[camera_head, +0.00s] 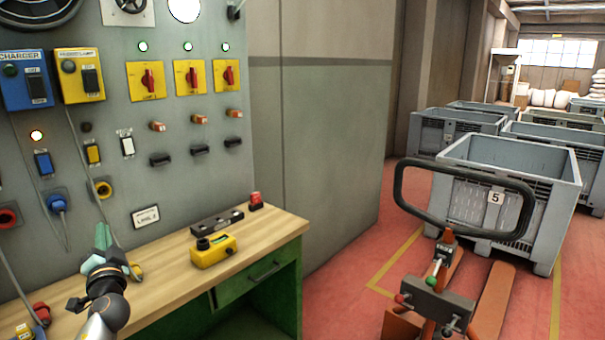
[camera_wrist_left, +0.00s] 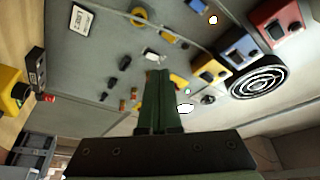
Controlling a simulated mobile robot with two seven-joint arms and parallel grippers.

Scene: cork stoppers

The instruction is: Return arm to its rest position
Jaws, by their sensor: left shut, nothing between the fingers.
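My left gripper (camera_head: 103,238) shows at the lower left of the head view, over the wooden worktop and in front of the grey control panel (camera_head: 195,100). Its green fingers point up and are shut with nothing between them. In the left wrist view the closed fingers (camera_wrist_left: 158,100) point toward the panel, which fills much of the picture. The fingers appear apart from the panel. My right gripper is in neither view.
The wooden workbench (camera_head: 170,265) carries a yellow control box (camera_head: 213,250), a dark bar-shaped object (camera_head: 217,221) and a small red item (camera_head: 255,201). A pallet jack (camera_head: 437,290) and grey crates (camera_head: 510,180) stand on the red floor at right.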

